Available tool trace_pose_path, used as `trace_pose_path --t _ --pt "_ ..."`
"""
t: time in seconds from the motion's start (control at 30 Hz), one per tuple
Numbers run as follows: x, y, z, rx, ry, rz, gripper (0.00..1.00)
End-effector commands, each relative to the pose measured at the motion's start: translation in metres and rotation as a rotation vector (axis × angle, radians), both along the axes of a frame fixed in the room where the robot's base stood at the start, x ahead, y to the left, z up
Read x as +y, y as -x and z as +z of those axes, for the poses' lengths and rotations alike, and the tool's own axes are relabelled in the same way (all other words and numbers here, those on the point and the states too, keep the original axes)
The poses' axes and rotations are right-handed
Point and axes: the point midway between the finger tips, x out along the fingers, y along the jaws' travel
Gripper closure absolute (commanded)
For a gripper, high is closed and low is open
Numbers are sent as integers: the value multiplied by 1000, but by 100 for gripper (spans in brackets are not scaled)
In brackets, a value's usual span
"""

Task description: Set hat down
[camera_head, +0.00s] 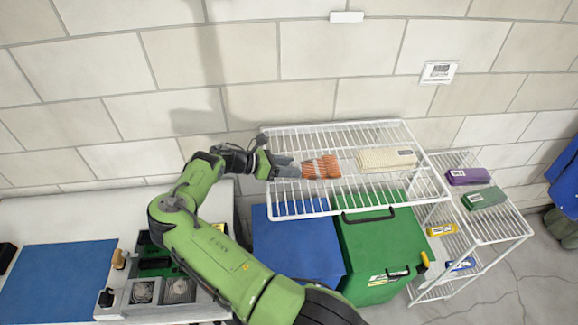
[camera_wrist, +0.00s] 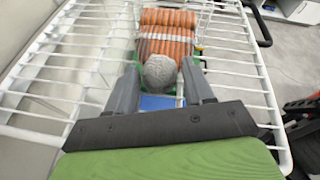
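The hat (camera_head: 321,167) is orange knit with a pale band and a grey pompom. It lies on its side, seemingly on the wire shelf (camera_head: 345,137), left of a folded cream knit item. In the wrist view the hat (camera_wrist: 166,35) is straight ahead, with its pompom towards me. My gripper (camera_head: 291,166) is at the hat's left, low over the shelf. In the wrist view the fingers of my gripper (camera_wrist: 162,68) are spread on either side of the pompom, with a small gap showing. The hat's underside is hidden.
The cream knit item (camera_head: 387,160) lies right of the hat. A blue box (camera_head: 297,245) and a green box (camera_head: 380,250) stand under the shelf. A lower rack (camera_head: 490,228) at right holds purple and green packs. Bare shelf wires show behind and in front of the hat.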

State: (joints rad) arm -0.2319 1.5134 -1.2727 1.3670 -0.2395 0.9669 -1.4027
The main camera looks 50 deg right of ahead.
Motion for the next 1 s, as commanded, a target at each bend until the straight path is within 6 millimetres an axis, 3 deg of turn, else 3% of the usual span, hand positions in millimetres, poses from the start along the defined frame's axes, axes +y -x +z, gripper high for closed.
trace_pose_path --t 0.1,0.43,0.8,1.0 --pt "0 0 0 0 0 0 31" --pt "5 -4 3 -1 1 2 31" --pt "74 -50 35 -2 0 5 31" --pt "92 -61 46 -7 -2 -3 31"
